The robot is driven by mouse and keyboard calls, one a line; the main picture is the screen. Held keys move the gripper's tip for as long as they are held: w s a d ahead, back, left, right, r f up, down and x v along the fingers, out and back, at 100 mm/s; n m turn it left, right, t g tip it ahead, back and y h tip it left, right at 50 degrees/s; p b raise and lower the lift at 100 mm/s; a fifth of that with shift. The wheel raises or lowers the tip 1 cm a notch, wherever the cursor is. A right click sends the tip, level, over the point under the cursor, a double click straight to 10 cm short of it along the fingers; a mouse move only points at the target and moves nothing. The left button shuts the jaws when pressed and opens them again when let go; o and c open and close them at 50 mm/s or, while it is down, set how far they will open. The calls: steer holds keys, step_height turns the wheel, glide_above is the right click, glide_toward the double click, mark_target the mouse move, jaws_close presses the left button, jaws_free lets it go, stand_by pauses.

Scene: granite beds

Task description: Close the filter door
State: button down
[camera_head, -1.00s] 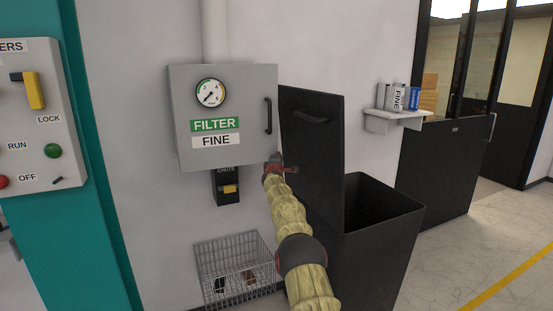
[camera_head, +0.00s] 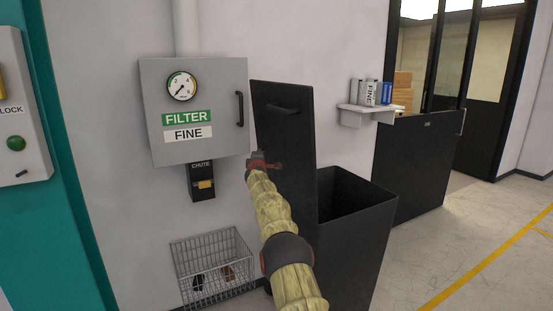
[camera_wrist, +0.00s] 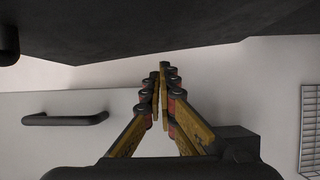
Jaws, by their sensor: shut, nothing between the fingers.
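The filter door (camera_head: 192,148) is the light grey front of a wall box, with a round gauge, FILTER and FINE labels and a dark handle (camera_head: 240,109) on its right. It looks flush with the box; I cannot tell whether a small gap is left. In the wrist view a pale panel (camera_wrist: 60,145) with a dark bar handle (camera_wrist: 65,119) shows at left. My gripper (camera_head: 262,158) is just below and right of the door's lower right corner, beside the raised black bin lid. In the wrist view my gripper (camera_wrist: 160,72) is shut and empty.
The black bin (camera_head: 352,225) stands right of the box with its lid (camera_head: 285,125) upright, close to my gripper. A chute (camera_head: 202,182) and wire basket (camera_head: 212,268) are below the box. A small shelf (camera_head: 368,116) holds canisters. Floor at right is clear.

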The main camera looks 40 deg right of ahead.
steer(key=s+d+b, duration=0.2)
steer(key=s+d, duration=0.1)
steer(key=s, duration=0.3)
steer(key=shift+s+d+r, duration=0.3)
steer(key=shift+d, duration=0.1)
steer(key=s+a+r+m+p, duration=0.1)
steer(key=s+a+r+m, duration=0.25)
steer(key=a+r, duration=0.65)
steer(key=s+a+m+g+y+p, duration=0.1)
steer(key=s+a+m+g, duration=0.1)
steer(key=s+a, duration=0.5)
steer(key=s+a+m+g+y, duration=0.15)
steer(key=s+a, duration=0.25)
steer(key=a, duration=0.5)
steer(key=s+a+f+m+g+y+p, duration=0.1)
steer(key=s+a+f+y, duration=0.2)
steer(key=s+a+f, duration=0.4)
steer(key=s+a+f+m+g+y+p, duration=0.1)
steer(key=s+a+f+g+y, duration=0.1)
steer(key=s+a+f, duration=0.6)
steer(key=s+a+f+g+y+p, duration=0.1)
steer(key=s+a+f+y, duration=0.3)
steer(key=s+a, duration=1.5)
steer(key=s+f, duration=0.3)
steer(key=s, duration=0.3)
steer(key=shift+s+f+m, duration=0.15)
steer(key=shift+f+m, duration=0.25)
